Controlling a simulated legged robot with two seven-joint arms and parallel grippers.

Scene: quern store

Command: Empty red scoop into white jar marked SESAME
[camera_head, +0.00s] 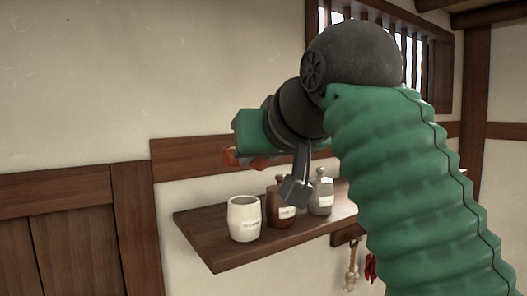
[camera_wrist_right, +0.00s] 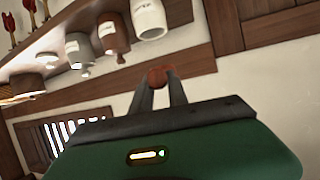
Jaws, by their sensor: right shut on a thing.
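The white jar (camera_head: 244,222) stands upright and open-topped at the left end of a wooden shelf. Its label is too small to read; it also shows in the wrist view (camera_wrist_right: 148,18), tilted by the camera. My right gripper (camera_wrist_right: 160,84) is shut on the red scoop (camera_wrist_right: 160,75), of which only a small rounded red part shows between the fingertips. In the head view, red parts of the scoop (camera_head: 231,157) show below my green hand, above the jar and apart from it. The scoop's contents are hidden. My left gripper is not in view.
A brown bottle (camera_head: 281,211) and a grey bottle (camera_head: 321,195) stand on the shelf (camera_head: 215,243) just right of the jar. A barred window (camera_head: 430,55) is behind my arm. Red and pale bundles hang under the shelf. The shelf's left corner is clear.

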